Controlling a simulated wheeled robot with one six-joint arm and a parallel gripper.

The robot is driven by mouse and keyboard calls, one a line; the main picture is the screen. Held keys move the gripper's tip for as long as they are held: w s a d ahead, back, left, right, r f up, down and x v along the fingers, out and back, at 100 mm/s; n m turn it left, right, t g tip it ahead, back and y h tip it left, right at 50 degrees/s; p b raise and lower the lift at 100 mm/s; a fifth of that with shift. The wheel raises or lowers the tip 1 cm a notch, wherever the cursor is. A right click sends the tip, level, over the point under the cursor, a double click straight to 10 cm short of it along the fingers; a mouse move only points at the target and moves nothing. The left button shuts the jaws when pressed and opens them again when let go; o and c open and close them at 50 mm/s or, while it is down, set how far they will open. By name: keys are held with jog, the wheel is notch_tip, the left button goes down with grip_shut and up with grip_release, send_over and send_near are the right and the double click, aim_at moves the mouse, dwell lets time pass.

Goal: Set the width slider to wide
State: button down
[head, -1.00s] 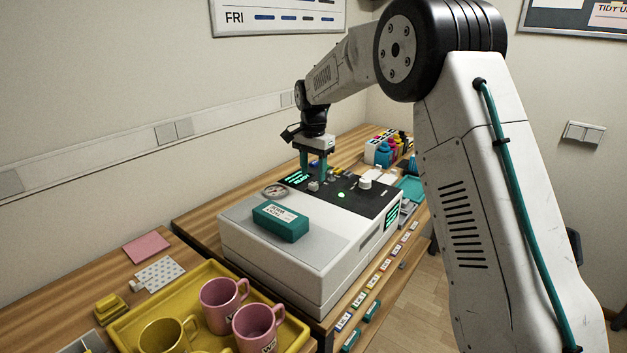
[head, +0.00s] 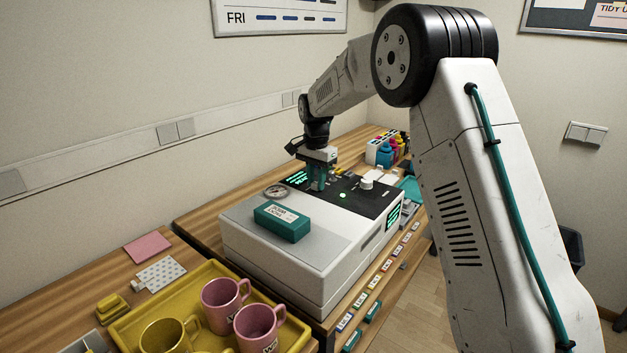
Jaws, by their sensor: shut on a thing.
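The white mug press (head: 300,268) stands on the wooden bench with a dark control panel (head: 350,205) on top. My gripper (head: 317,186) points down onto the far left part of this panel, near the lit green display. Its teal fingers are shut on a small control at panel height, which looks like the width slider's knob. The fingers hide most of the knob and its track, so I cannot read the slider's position. A white round knob (head: 366,183) stands apart on the panel, to the right of the gripper.
A teal box (head: 282,222) and a round gauge (head: 276,191) sit on the press, near the gripper. A yellow tray (head: 210,268) with pink and yellow mugs stands in front. Coloured bottles (head: 386,152) stand behind.

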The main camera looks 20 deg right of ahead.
jog(key=shift+w+d, duration=0.95)
jog(key=shift+d, duration=0.25)
jog(key=shift+d+r, duration=0.1)
jog(key=shift+d, duration=0.25)
jog(key=c, duration=1.2)
grip_release()
jog(key=shift+w+d, duration=0.1)
jog(key=shift+d, duration=0.05)
jog(key=shift+a, duration=0.35)
notch_tip(320, 180, up, 8)
